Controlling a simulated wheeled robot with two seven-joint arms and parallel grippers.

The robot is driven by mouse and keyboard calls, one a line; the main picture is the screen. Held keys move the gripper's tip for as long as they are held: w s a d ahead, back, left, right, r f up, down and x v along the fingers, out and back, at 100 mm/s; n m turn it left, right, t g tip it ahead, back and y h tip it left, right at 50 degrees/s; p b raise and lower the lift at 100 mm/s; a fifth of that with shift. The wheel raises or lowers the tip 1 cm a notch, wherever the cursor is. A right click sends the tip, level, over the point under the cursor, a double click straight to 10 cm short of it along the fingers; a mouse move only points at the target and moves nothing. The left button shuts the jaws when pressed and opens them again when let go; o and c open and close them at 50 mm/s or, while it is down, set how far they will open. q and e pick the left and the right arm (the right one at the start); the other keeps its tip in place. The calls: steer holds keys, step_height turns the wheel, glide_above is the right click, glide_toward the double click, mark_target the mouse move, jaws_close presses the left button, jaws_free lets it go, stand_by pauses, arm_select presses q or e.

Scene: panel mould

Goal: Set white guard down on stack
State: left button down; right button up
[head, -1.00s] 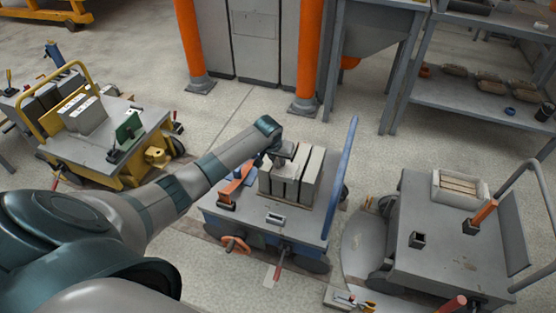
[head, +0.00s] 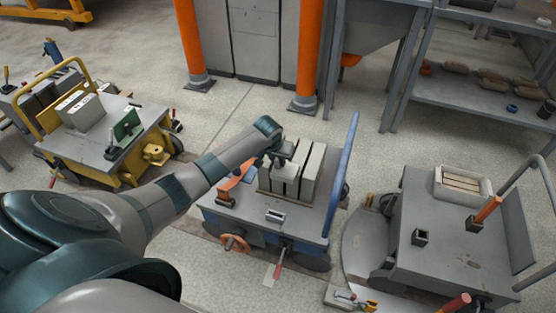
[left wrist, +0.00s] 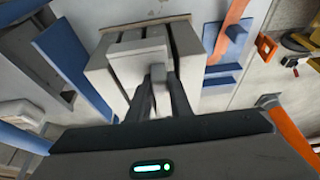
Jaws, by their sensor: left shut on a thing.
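The white guard (left wrist: 135,70) is a pale slab, held upright by my left gripper (left wrist: 158,75) in the left wrist view. In the head view the left gripper (head: 280,158) is shut on it over the left end of the stack (head: 312,172) on the blue cart. The stack is several upright pale grey slabs with dark gaps between them. The guard lies close against the stack; I cannot tell whether it touches. The gripper and arm hide part of the guard in the head view. My right gripper is not in view.
The blue cart (head: 260,228) has a tall blue rail (head: 345,165) right of the stack and an orange-handled tool (head: 232,186) to its left. A grey cart (head: 440,252) stands at right, a yellow cart (head: 95,150) at left.

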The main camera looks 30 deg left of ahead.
arm_select(q)
steer(key=shift+f, duration=0.6)
steer(key=c, duration=1.5)
jaws_free()
steer(key=shift+c, duration=0.2)
steer(key=p+v, duration=0.1)
steer(key=v, duration=1.6)
steer(key=shift+s, duration=0.2)
steer(key=shift+d+r, duration=0.1)
